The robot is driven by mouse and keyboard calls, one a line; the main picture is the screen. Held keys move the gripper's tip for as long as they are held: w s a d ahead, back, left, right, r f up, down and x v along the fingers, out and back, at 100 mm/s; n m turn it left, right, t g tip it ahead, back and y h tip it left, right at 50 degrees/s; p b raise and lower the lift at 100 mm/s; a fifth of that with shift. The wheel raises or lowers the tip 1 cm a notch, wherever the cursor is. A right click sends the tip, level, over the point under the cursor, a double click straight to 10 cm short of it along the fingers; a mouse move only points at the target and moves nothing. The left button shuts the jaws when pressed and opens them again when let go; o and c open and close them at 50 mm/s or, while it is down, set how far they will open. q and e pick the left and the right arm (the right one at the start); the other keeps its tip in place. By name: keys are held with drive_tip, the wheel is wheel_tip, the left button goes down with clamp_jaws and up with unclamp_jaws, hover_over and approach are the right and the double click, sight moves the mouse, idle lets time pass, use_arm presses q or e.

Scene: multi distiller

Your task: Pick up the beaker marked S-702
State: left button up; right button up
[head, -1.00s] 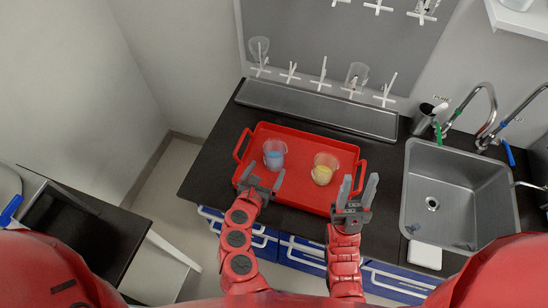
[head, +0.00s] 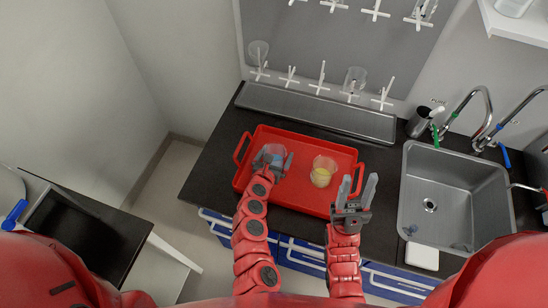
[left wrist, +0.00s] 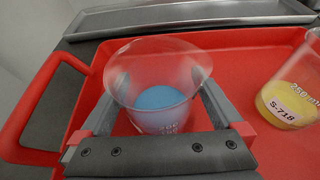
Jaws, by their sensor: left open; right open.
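A clear beaker with blue liquid (left wrist: 160,98) stands upright on the red tray; it also shows in the head view (head: 268,153). No S-702 label can be read on it. My left gripper (head: 277,160) is open, its fingers on either side of this beaker in the left wrist view (left wrist: 158,115). I cannot tell whether they touch it. A second beaker with yellow liquid (left wrist: 292,95), labelled S-718, stands to its right, also seen in the head view (head: 322,172). My right gripper (head: 357,190) is open and empty near the tray's right front corner.
The red tray (head: 295,199) with side handles lies on a black counter. A grey trough (head: 318,112) runs behind it. A sink (head: 455,180) with taps is at the right. Glassware hangs on a pegboard (head: 330,40) at the back.

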use_arm(q)
drive_tip(key=shift+w+d+f, duration=0.1)
drive_tip(key=shift+w+f, duration=0.15)
drive_tip(key=shift+w, duration=0.3)
drive_tip(key=c, duration=1.3)
drive_tip(key=shift+c, duration=0.2)
drive_tip(key=shift+r, duration=0.1)
